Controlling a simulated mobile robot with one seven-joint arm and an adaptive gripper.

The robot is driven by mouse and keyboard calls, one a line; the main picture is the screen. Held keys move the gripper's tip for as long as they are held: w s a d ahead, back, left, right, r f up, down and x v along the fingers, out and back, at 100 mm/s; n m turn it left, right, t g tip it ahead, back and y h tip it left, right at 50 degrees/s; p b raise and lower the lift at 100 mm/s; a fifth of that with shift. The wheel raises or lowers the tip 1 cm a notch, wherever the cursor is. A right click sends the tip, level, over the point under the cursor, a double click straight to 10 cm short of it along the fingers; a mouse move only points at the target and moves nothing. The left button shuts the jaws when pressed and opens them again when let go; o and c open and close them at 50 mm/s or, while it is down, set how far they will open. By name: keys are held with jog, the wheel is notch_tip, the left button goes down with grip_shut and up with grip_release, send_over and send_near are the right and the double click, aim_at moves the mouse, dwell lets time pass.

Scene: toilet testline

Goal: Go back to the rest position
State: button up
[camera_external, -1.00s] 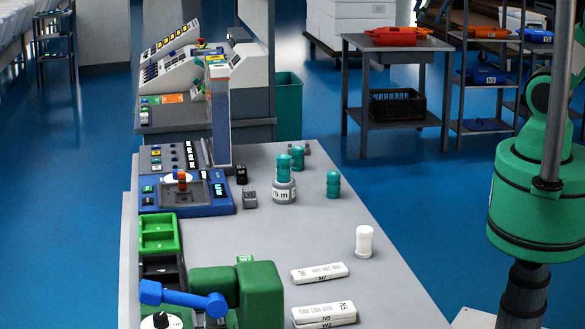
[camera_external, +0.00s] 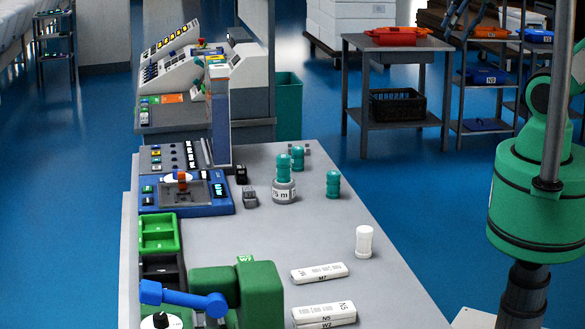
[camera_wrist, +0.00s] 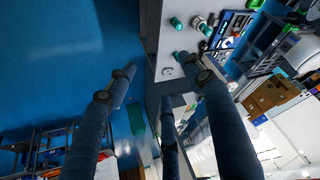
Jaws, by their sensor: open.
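My gripper (camera_wrist: 158,72) shows in the wrist view as long dark fingers spread apart, with nothing between the tips. In that view the fingers reach over the edge of the grey workbench (camera_wrist: 148,40), apart from the objects on it. In the external view my green arm stands at the right. Dark finger-like parts of my gripper (camera_external: 463,22) show at the top edge, high above the floor and away from the bench; the rest of the gripper is cut off there.
The bench (camera_external: 270,240) holds teal-capped bottles (camera_external: 284,180), a white bottle (camera_external: 364,241), white labelled boxes (camera_external: 320,272) and a blue device (camera_external: 185,193). Blue floor between is clear.

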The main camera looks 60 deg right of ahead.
notch_tip(320, 180, down, 6)
jog(key=b, duration=0.6)
jog(key=shift+f, duration=0.25)
